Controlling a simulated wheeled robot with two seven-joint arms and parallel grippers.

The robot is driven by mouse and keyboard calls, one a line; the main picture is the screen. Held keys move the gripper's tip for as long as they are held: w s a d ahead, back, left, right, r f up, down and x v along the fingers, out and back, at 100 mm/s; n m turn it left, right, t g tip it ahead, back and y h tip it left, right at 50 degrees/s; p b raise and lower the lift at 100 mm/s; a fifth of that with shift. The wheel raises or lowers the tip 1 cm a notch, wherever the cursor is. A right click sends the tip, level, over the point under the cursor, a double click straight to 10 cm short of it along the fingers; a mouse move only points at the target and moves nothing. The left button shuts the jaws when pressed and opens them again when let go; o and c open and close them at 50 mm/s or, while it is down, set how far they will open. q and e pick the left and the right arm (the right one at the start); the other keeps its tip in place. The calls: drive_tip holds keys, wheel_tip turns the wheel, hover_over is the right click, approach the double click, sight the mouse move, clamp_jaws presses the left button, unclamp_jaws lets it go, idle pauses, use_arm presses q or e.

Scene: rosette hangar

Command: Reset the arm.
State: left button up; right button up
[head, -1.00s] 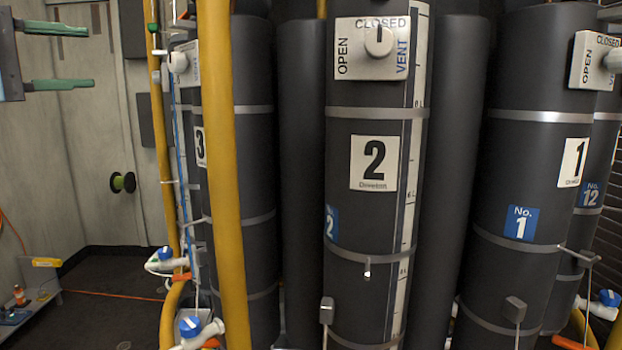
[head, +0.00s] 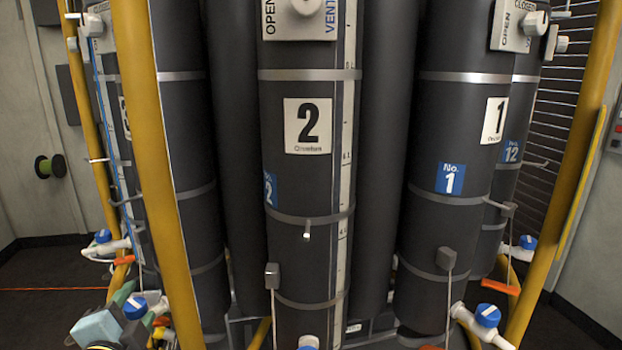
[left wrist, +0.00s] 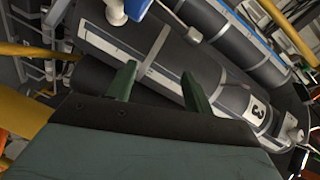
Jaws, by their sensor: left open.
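My right gripper is in neither view.
Dark cylinders labelled 2 (head: 308,125) and 1 (head: 494,120) stand ahead. Yellow posts rise at left (head: 157,170) and right (head: 568,170). Blue-handled white valves (head: 487,316) are low down. A green reel (head: 48,167) is on the left wall. Dark floor is free at far left.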

use_arm(q)
drive_tip(key=s+d+f+n+g+h, duration=0.1)
drive_tip(key=s+d+f+n+g, duration=0.25)
drive_tip(key=s+f, duration=0.45)
drive_tip(key=s+d+f+n+g+h, duration=0.1)
drive_tip(key=s+d+f+n+g, duration=0.1)
drive_tip(key=s+f+n+g, duration=0.5)
drive_tip(key=s+d+f+g+h, duration=0.1)
drive_tip(key=s+d+f+g, duration=0.15)
drive_tip(key=s+f, duration=0.6)
drive_tip(key=s+f+g+b, duration=0.1)
drive_tip(key=s+f, duration=0.1)
drive_tip(key=f, duration=0.9)
drive_tip(key=s+f, duration=0.2)
drive_tip(key=f, duration=1)
drive_tip(key=s+a+f+g, duration=0.1)
drive_tip(key=s+a+f, duration=0.2)
drive_tip(key=s+f, duration=1.2)
drive_tip(key=shift+s+a+f+g+y+b, duration=0.25)
drive_tip(key=shift+s+b, duration=0.2)
drive_tip(key=shift+s, duration=0.25)
